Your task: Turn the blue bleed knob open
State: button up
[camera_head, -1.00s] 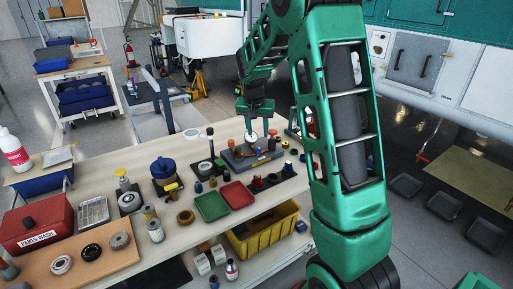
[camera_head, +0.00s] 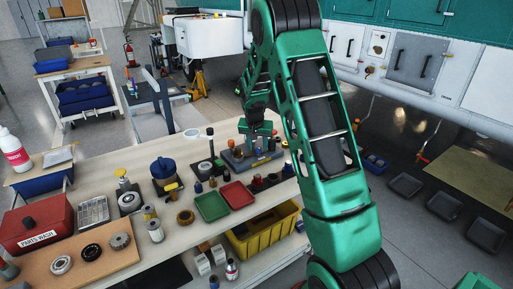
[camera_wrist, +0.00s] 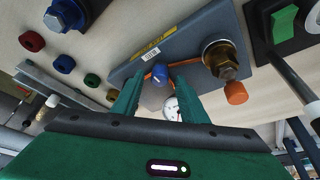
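The blue knob (camera_wrist: 161,73) with a pale mark on its face shows in the wrist view. It sits on a grey block (camera_wrist: 188,49) with a yellow label, near a brass fitting (camera_wrist: 221,60) and an orange cap (camera_wrist: 236,92). A white round gauge (camera_wrist: 172,108) shows between my fingers. My gripper (camera_wrist: 160,92) is open, its two green fingers apart with the knob in line between their tips; I cannot tell whether they touch it. In the head view my gripper (camera_head: 258,132) is just above the grey block (camera_head: 236,158), and the knob is not clearly visible there.
Red (camera_wrist: 32,41), blue (camera_wrist: 65,63) and green (camera_wrist: 92,80) caps stand beside the block. A green switch (camera_wrist: 284,22) stands at upper right. On the bench (camera_head: 145,225) are a green tray (camera_head: 212,207), a red tray (camera_head: 237,195) and a blue-topped pot (camera_head: 165,172).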

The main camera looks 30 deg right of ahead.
grip_shut()
jog(key=shift+n, duration=0.3)
jog(key=n+y, duration=0.1)
jog(key=n, duration=0.1)
jog(key=n+t, duration=0.1)
jog(key=n, duration=0.1)
jog(key=shift+s+d+y, duration=0.1)
jog(key=shift+d+y, duration=0.1)
jog(key=shift+y, duration=0.2)
jog(key=n, duration=0.2)
jog(key=n+y, duration=0.1)
jog(key=n, duration=0.2)
jog(key=shift+d+y, duration=0.15)
jog(key=shift+y, duration=0.15)
jog(key=n+y, duration=0.1)
jog(key=n, duration=0.3)
jog(key=shift+d+f+y, duration=0.1)
jog(key=shift+d+y, duration=0.05)
jog(key=shift+y, duration=0.25)
jog(key=shift+d+n+g+y, duration=0.1)
jog(key=shift+n+g+y, duration=0.4)
jog(key=shift+n, duration=1.6)
